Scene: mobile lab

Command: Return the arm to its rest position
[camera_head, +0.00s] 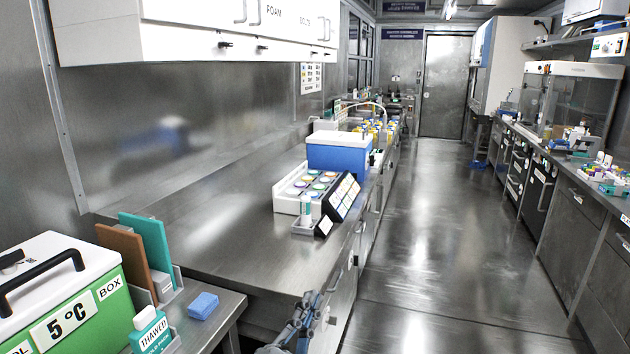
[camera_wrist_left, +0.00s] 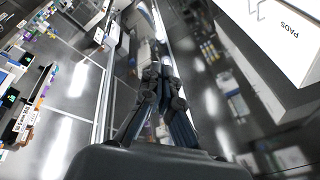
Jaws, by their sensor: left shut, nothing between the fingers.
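My left gripper (camera_head: 306,308) shows at the bottom middle of the head view, by the front edge of the steel bench (camera_head: 235,235). Its fingers are together and empty. In the left wrist view the same gripper (camera_wrist_left: 164,72) shows its two dark fingers closed, with nothing between them. Most of the left arm is below the head view's lower edge. My right gripper is in neither view.
A green-and-white 5 °C box (camera_head: 65,300), a blue sponge-like block (camera_head: 203,305) and a THAWED container (camera_head: 150,330) stand at lower left. A white rack (camera_head: 290,190) and a blue cooler (camera_head: 338,155) stand on the bench. The aisle floor (camera_head: 440,250) is clear.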

